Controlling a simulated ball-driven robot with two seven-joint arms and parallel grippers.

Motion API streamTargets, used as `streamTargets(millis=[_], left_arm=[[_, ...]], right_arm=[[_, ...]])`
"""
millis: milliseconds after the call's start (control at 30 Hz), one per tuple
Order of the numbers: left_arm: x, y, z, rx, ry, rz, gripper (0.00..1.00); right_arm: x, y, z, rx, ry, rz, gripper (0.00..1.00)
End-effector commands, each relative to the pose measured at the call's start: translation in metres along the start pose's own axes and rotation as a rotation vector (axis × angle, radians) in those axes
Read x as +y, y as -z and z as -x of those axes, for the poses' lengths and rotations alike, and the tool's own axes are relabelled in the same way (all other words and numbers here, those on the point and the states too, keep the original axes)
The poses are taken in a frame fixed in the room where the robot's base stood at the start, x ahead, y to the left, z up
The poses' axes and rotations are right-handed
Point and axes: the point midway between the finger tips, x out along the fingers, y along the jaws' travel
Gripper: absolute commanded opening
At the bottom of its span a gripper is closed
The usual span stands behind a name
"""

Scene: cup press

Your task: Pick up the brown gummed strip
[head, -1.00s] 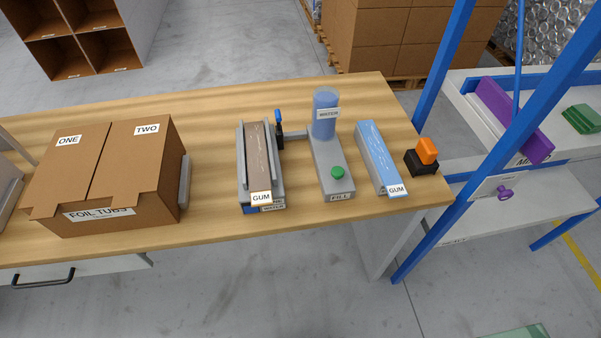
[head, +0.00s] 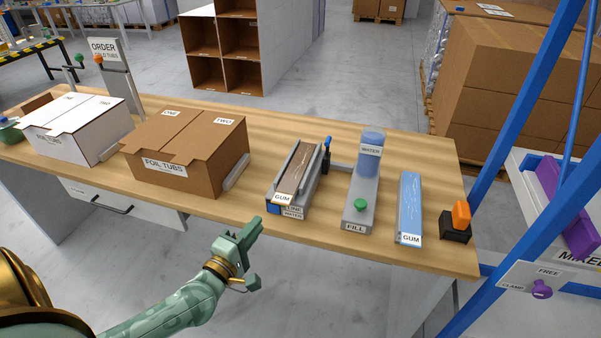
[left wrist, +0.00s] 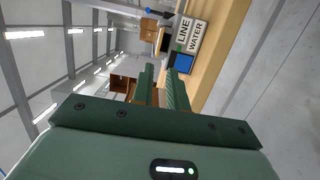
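The brown gummed strip (head: 302,165) lies lengthwise in a grey channel holder (head: 276,187) on the wooden table, in the head view. A white GUM label (head: 283,198) is at its near end. My left gripper (head: 256,228) is in front of the table's near edge, left of and nearer than the holder, apart from the strip. In the left wrist view its two green fingers (left wrist: 162,85) stand apart with nothing between them. The LINE WATER label (left wrist: 190,38) shows beyond them; the strip cannot be made out clearly there. My right gripper is in neither view.
Right of the holder stand the FILL water unit (head: 361,190), a blue GUM strip (head: 410,205) and an orange switch (head: 461,214). A brown FOIL TUBS box (head: 190,150) stands to its left. A blue frame post (head: 525,115) rises at the right.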

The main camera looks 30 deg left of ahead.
Motion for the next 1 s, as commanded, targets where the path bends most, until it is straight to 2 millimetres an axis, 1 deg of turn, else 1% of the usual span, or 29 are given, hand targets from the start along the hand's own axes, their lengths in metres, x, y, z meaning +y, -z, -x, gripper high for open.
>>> streamTargets(millis=[33, 100, 200, 300, 467, 600, 700, 800, 1000], left_arm=[[0.001, 0.000, -0.014, 0.001, -0.005, 0.001, 0.15], [0.001, 0.000, -0.031, 0.001, -0.004, 0.000, 0.15], [0.000, -0.001, -0.050, 0.000, -0.001, -0.002, 0.15], [-0.001, -0.001, -0.061, -0.001, 0.000, -0.003, 0.15], [0.001, -0.003, -0.074, -0.002, 0.000, -0.003, 0.15], [0.004, -0.008, -0.097, -0.001, -0.002, -0.002, 0.15], [0.002, -0.008, -0.111, -0.002, 0.001, -0.005, 0.15], [0.002, -0.008, -0.117, -0.002, 0.002, -0.004, 0.15], [0.003, -0.008, -0.117, -0.002, 0.002, -0.005, 0.15]], right_arm=[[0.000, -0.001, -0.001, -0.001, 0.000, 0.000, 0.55], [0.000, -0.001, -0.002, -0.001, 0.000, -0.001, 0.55], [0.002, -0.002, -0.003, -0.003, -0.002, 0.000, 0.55], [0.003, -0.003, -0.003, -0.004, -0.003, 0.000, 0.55], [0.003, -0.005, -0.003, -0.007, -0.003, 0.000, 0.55], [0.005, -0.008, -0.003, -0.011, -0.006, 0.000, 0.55], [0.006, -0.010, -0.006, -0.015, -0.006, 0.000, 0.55], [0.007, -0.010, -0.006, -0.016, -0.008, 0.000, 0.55], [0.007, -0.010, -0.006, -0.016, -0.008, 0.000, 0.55]])
